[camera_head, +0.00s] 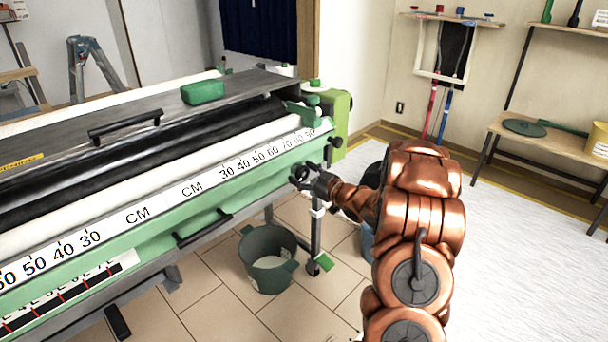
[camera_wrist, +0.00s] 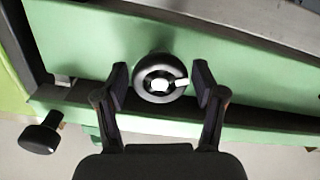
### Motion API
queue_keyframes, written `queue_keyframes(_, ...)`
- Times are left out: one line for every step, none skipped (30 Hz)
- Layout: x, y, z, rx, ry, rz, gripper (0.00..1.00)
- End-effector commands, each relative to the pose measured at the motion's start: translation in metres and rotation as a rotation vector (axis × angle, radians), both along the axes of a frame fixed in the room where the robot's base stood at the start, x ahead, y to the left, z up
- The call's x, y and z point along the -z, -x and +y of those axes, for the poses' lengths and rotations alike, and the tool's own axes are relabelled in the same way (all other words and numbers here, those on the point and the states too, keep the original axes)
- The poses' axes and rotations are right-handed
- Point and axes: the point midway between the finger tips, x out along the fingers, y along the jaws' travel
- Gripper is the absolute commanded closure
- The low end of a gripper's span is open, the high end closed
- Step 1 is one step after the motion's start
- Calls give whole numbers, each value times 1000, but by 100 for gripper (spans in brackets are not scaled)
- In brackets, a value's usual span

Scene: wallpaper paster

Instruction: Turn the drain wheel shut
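The drain wheel, a round black knob with a white centre and a white mark on its right, shows in the wrist view (camera_wrist: 160,78) on the green side panel of the pasting machine (camera_head: 240,180). My gripper (camera_wrist: 160,84) is open, with one finger on each side of the wheel and a visible gap on both sides. In the head view my gripper (camera_head: 310,180) is at the right end of the machine, by a dark round part that is probably the wheel. The gripper hides part of that spot.
A second black knob (camera_wrist: 40,136) sticks out at the lower left of the wrist view. A dark green bucket (camera_head: 267,262) stands on the tiled floor below the machine. A machine leg (camera_head: 316,235) stands close under my gripper. White floor covering lies to the right.

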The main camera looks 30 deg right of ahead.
Motion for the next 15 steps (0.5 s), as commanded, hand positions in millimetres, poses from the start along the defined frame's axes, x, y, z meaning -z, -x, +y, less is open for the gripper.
queue_keyframes(0, 0, 0, 0, 0, 0, 40)
queue_keyframes(0, 0, 0, 0, 0, 0, 43)
queue_keyframes(0, 0, 0, 0, 0, 0, 47)
queue_keyframes(0, 0, 0, 0, 0, 0, 50)
queue_keyframes(0, 0, 0, 0, 0, 0, 53)
queue_keyframes(0, 0, 0, 0, 0, 0, 57)
queue_keyframes(0, 0, 0, 0, 0, 0, 60)
queue_keyframes(0, 0, 0, 0, 0, 0, 64)
queue_keyframes(0, 0, 0, 0, 0, 0, 68)
queue_keyframes(0, 0, 0, 0, 0, 0, 71)
queue_keyframes(0, 0, 0, 0, 0, 0, 74)
queue_keyframes(0, 0, 0, 0, 0, 1, 78)
queue_keyframes(0, 0, 0, 0, 0, 1, 80)
queue_keyframes(0, 0, 0, 0, 0, 1, 80)
queue_keyframes(0, 0, 0, 0, -1, 1, 80)
